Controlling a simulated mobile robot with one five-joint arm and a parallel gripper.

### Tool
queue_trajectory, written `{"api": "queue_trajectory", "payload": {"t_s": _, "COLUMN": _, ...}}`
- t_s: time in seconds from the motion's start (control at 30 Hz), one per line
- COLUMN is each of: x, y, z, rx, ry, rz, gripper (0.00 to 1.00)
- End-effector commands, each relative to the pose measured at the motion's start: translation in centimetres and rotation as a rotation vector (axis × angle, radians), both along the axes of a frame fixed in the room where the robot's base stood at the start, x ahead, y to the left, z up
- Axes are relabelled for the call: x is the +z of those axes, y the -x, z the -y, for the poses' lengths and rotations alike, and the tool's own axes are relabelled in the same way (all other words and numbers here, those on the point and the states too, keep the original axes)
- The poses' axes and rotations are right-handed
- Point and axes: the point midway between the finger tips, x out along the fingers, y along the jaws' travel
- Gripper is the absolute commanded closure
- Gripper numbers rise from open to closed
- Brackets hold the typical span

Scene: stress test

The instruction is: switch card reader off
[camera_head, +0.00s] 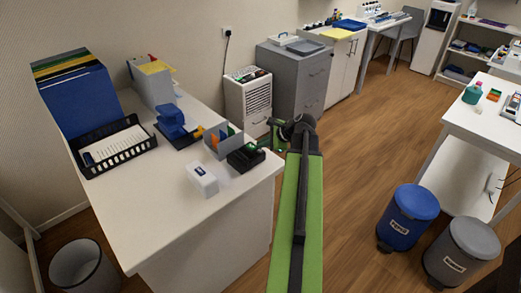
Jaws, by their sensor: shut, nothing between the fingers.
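A small black device with a green patch (245,158) sits at the right edge of the white desk. A white box with a small dark label or screen (202,180) lies in front of it to the left. I cannot tell for certain which is the card reader, and no switch can be made out. My green arm reaches up from the bottom of the head view. My gripper (272,142) is shut and empty, just past the desk's right edge, close to the black device. Its fingertips are small and hard to see; contact cannot be told.
The white desk (155,215) also holds a black tray (117,150), blue binders (80,105), a blue stapler-like item (171,122) and a grey organizer (222,143). Blue (408,216) and grey (463,252) bins stand at right. Wooden floor (350,150) is free between the desk and the bins.

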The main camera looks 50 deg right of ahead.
Motion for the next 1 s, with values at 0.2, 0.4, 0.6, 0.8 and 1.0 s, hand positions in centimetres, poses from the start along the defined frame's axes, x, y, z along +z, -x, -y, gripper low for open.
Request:
{"api": "queue_trajectory", "payload": {"t_s": 0.2, "x": 1.6, "y": 0.0, "z": 0.0, "rx": 0.000, "ry": 0.000, "rz": 0.000, "gripper": 1.00}}
{"api": "queue_trajectory", "payload": {"t_s": 0.4, "x": 4.0, "y": 0.0, "z": 0.0, "rx": 0.000, "ry": 0.000, "rz": 0.000, "gripper": 1.00}}
{"api": "queue_trajectory", "payload": {"t_s": 0.6, "x": 6.1, "y": 0.0, "z": 0.0, "rx": 0.000, "ry": 0.000, "rz": 0.000, "gripper": 1.00}}
{"api": "queue_trajectory", "payload": {"t_s": 0.8, "x": 6.0, "y": 0.0, "z": 0.0, "rx": 0.000, "ry": 0.000, "rz": 0.000, "gripper": 1.00}}
{"api": "queue_trajectory", "payload": {"t_s": 1.0, "x": 6.0, "y": 0.0, "z": 0.0, "rx": 0.001, "ry": 0.001, "rz": 0.000, "gripper": 1.00}}
